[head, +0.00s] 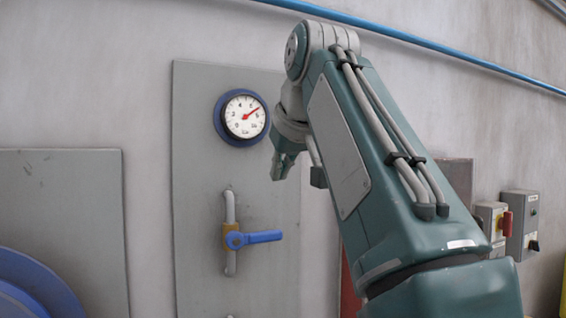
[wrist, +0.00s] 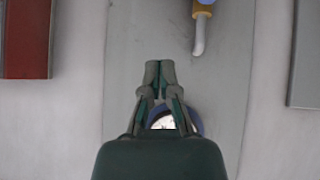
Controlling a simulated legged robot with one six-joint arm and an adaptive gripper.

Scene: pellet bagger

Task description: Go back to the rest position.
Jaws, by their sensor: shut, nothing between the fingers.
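My gripper (head: 281,165) shows in the head view at the end of my teal arm, in front of the grey wall panel and to the right of the gauge. In the wrist view my gripper (wrist: 159,66) is shut, with its fingertips together and nothing between them. It is apart from the valve lever. My arm is raised and bent, and it fills the right half of the head view.
A round gauge (head: 242,117) with a red needle hangs on the grey panel (head: 200,200). Below it is a blue valve lever (head: 262,237) on a pipe. Switch boxes (head: 522,222) are at right. A blue pipe (head: 420,40) crosses above. A blue round part (head: 40,285) is lower left.

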